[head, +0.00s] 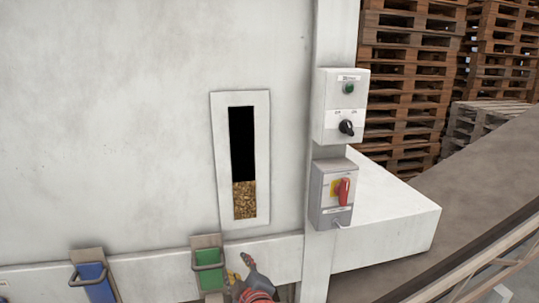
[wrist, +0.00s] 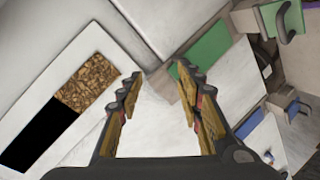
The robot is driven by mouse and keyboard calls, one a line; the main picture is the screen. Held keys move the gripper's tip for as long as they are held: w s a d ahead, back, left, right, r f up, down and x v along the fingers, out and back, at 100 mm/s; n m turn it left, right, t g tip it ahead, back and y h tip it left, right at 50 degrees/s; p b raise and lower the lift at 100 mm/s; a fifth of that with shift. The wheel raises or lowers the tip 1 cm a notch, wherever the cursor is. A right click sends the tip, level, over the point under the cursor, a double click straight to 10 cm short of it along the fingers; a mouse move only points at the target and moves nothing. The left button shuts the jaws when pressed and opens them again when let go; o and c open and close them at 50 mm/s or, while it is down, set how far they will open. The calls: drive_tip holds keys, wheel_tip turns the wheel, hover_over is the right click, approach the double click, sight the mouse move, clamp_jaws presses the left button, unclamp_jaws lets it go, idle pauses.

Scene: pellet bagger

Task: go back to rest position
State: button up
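My gripper (head: 240,268) shows at the bottom of the head view, just right of the green handled hatch (head: 208,257) and below the sight window (head: 236,205). In the wrist view my gripper (wrist: 158,74) has its two fingers spread apart with nothing between them. The white machine panel shows beyond the gap. The window with pellets (wrist: 88,82) is to the left of the fingers, and a green panel (wrist: 207,46) is beyond the right fingertip. Most of my arm is out of the head view.
A control box with a green button and black knob (head: 346,127) is on the post, above a box with a red switch (head: 343,190). A blue handled hatch (head: 94,279) is at lower left. A white ledge (head: 395,235) juts out at right. Pallets (head: 405,85) stand behind.

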drive_tip(key=s+d+r+m+g+h, duration=0.2)
drive_tip(key=s+d+m+g+h, duration=0.2)
drive_tip(key=s+d+m, duration=1)
drive_tip(key=s+d+g, duration=0.3)
drive_tip(key=s+d, duration=1)
drive_tip(key=s, duration=0.1)
drive_tip(key=shift+g+h, duration=0.3)
drive_tip(key=shift+g, duration=0.1)
drive_tip(key=shift+c, duration=0.2)
